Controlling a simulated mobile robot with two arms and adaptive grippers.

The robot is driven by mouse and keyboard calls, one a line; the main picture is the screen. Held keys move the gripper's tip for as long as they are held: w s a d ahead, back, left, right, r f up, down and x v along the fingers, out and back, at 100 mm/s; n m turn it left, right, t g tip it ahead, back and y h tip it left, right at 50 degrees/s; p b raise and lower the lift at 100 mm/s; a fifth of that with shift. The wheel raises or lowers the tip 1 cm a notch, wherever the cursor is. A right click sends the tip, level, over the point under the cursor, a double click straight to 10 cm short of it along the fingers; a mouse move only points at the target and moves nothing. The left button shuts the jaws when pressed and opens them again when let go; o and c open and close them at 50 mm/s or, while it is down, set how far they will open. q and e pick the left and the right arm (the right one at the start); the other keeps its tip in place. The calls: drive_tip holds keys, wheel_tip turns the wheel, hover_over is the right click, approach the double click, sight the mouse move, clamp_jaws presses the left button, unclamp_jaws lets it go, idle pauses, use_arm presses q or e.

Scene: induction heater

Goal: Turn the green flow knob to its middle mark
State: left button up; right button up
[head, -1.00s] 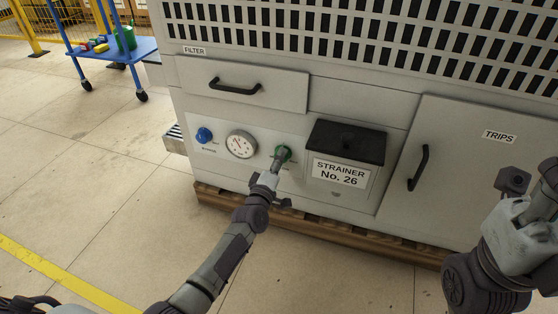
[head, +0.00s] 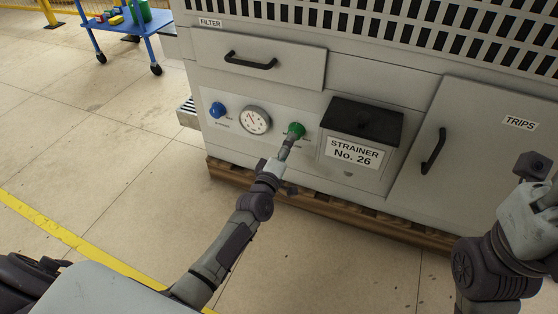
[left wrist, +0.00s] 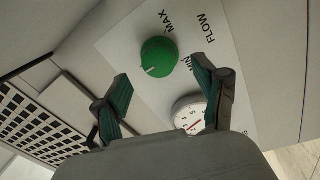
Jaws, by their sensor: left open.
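The green flow knob (head: 297,130) is on the heater's front panel, right of the round gauge. In the left wrist view the knob (left wrist: 160,55) shows a short white pointer line toward the lower left of the picture. The printed words MAX, FLOW and MIN stand beside it; MIN is partly hidden by a finger. My left gripper (head: 288,144) is in front of the knob. In the left wrist view its fingers (left wrist: 162,70) are spread, with the knob beyond and between the tips, apparently untouched. My right gripper (head: 531,167) is at the right edge, away from the panel.
A blue knob (head: 217,110) and a gauge (head: 255,120) are left of the green knob. The strainer box (head: 353,152) juts out close on its right. A drawer handle (head: 250,61) is above. A blue cart (head: 123,29) stands far left; the floor in front is clear.

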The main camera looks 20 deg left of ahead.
use_arm(q)
drive_tip(key=s, duration=0.8)
drive_tip(key=shift+s+a+f, duration=0.15)
drive_tip(key=shift+a+f, duration=0.1)
drive_tip(key=shift+f, duration=0.1)
